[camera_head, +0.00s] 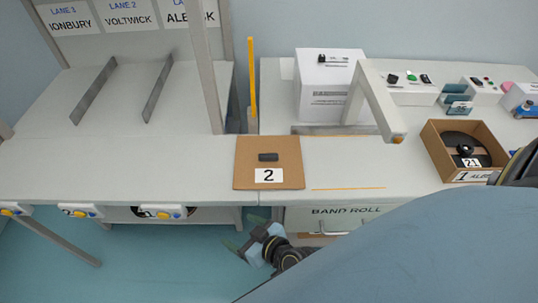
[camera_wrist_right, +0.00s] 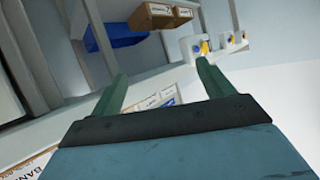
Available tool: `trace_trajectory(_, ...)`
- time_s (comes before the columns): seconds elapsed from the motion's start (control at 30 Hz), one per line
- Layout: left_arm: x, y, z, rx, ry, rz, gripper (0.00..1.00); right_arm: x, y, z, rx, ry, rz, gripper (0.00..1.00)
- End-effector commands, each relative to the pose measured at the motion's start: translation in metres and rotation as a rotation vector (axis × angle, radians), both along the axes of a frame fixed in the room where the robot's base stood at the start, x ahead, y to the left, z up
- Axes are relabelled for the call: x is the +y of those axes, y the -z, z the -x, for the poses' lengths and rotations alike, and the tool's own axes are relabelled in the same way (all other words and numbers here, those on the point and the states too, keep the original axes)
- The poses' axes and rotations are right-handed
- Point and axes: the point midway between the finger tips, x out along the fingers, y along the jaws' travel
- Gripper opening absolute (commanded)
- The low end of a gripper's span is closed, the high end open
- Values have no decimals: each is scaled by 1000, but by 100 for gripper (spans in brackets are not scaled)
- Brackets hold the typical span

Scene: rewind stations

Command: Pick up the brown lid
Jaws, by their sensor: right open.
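The brown lid (camera_head: 285,147) lies flat on the pale counter in the middle of the head view. It is square, with a short dark handle (camera_head: 268,157) on top and a white label reading 2. My right gripper (camera_head: 246,234) is below the counter's front edge in the head view, lower than the lid and apart from it. Its two green fingers stand spread and empty, as the right wrist view (camera_wrist_right: 162,88) also shows. I cannot make out the lid in the right wrist view. My left gripper is not in view.
An open brown box (camera_head: 439,160) holding a dark reel stands to the right. A white box (camera_head: 312,95) and a grey angled post (camera_head: 370,95) stand behind the lid. A BAND ROLL drawer (camera_head: 305,218) is in the counter front. Counter left of the lid is clear.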

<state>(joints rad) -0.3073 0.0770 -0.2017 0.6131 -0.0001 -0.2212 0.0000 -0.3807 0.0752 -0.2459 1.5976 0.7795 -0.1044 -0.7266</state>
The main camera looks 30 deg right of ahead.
Motion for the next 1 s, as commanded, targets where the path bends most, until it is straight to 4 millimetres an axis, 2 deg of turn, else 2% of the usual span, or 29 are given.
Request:
trace_trajectory(0.03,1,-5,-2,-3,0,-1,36,4,-34,-10,-65,2,-25,80)
trace_trajectory(0.07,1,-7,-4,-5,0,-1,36,6,-52,-15,-100,4,-38,80)
trace_trajectory(0.17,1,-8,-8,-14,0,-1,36,-5,-82,-32,-220,114,-52,80)
trace_trajectory(0.3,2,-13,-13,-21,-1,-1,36,-35,-123,-48,-337,339,-48,80)
trace_trajectory(0.4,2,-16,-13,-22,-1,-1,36,-62,-138,-50,-334,532,-19,80)
trace_trajectory(0.5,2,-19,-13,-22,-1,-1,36,-82,-138,-44,-260,689,20,80)
trace_trajectory(0.6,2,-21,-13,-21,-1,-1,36,-94,-130,-35,-159,786,62,80)
trace_trajectory(0.77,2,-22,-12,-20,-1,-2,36,-99,-120,-26,-49,846,99,80)
trace_trajectory(0.87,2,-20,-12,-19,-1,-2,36,-104,-114,-31,-30,855,109,80)
trace_trajectory(1.0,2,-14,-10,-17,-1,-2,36,-118,-103,-52,-30,855,110,80)
